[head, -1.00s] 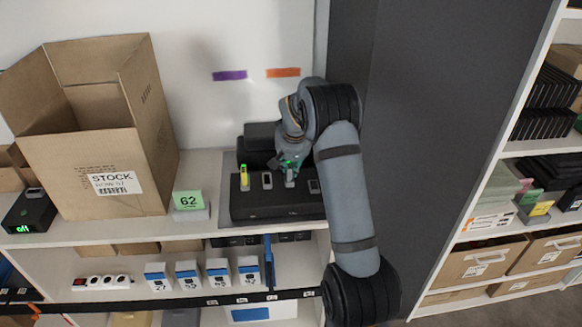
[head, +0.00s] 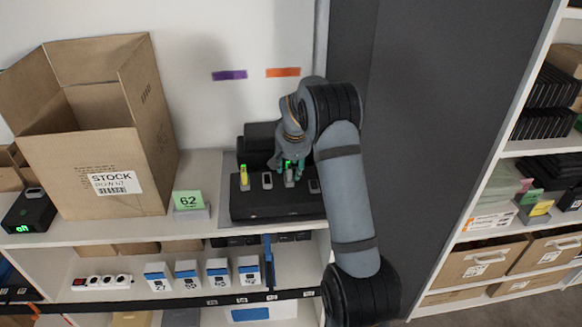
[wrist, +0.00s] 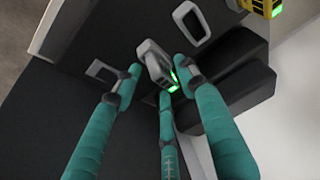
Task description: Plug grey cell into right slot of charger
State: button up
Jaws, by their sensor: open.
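The charger (head: 262,208) is a long black box on the shelf top. The grey cell (head: 289,180) stands upright in it, right of an empty-looking pale-rimmed slot (head: 267,181). Another slot (head: 314,186) shows at the right end. A yellow cell (head: 244,178) stands at the left end. In the wrist view the grey cell (wrist: 153,62) shows green lights, and its base is partly hidden. My gripper (head: 289,166) is open above the charger. In the wrist view its teal fingers (wrist: 156,80) are spread around the grey cell, with gaps visible.
A large open carton (head: 90,150) stands left on the shelf, with a green "62" sign (head: 188,201) between it and the charger. A black unit (head: 262,137) stands behind the charger. A dark panel (head: 430,120) rises close to the right of my arm.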

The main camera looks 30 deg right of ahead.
jog(key=v, duration=1.1)
jog(key=shift+r, duration=0.3)
jog(key=shift+s+a, duration=0.1)
jog(key=shift+s, duration=0.05)
dwell(1.1)
